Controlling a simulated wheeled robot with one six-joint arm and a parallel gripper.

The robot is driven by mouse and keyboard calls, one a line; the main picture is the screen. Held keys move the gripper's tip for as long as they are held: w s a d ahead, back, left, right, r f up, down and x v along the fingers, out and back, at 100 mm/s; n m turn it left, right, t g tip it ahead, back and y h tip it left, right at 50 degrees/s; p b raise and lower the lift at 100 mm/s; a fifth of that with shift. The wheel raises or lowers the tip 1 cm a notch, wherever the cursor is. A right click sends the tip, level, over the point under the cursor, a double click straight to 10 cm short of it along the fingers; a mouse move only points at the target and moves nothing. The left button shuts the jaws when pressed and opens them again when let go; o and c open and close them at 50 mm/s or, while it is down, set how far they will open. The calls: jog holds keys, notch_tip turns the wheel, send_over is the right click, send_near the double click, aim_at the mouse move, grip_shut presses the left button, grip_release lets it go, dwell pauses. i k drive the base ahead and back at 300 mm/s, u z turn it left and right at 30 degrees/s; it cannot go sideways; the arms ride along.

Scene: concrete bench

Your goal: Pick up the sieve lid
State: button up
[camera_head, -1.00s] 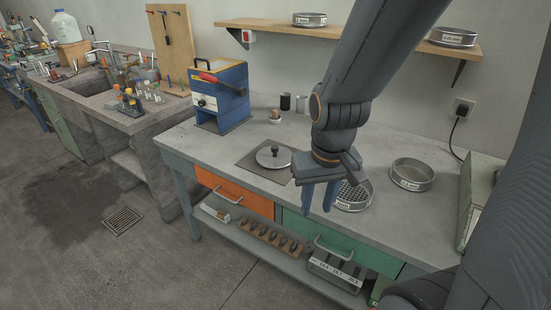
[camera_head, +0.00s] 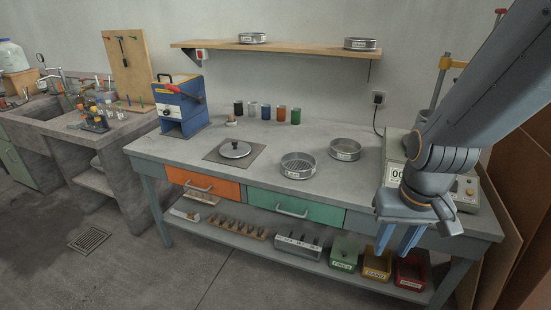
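The sieve lid (camera_head: 235,150) is a round silvery disc with a dark knob on top. It lies on a dark square mat (camera_head: 214,155) on the left half of the bench. My gripper (camera_head: 400,247) points down at the right, in front of the bench's front edge and far to the right of the lid. Its two blue fingers are apart with nothing visible between them.
Two sieves, one with a coarse mesh (camera_head: 298,166) and one plain (camera_head: 345,149), stand right of the lid. A blue box machine (camera_head: 181,106) and several small coloured cups (camera_head: 281,113) stand behind. A scale (camera_head: 396,173) is near my arm. The front left bench top is clear.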

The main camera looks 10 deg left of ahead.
aim_at(235, 149)
jog(key=u, duration=1.25)
jog(key=i, duration=0.85)
jog(key=u, duration=0.6)
jog(key=i, duration=0.8)
jog(key=z, duration=0.8)
jog(key=i, duration=0.85)
jog(key=z, duration=0.95)
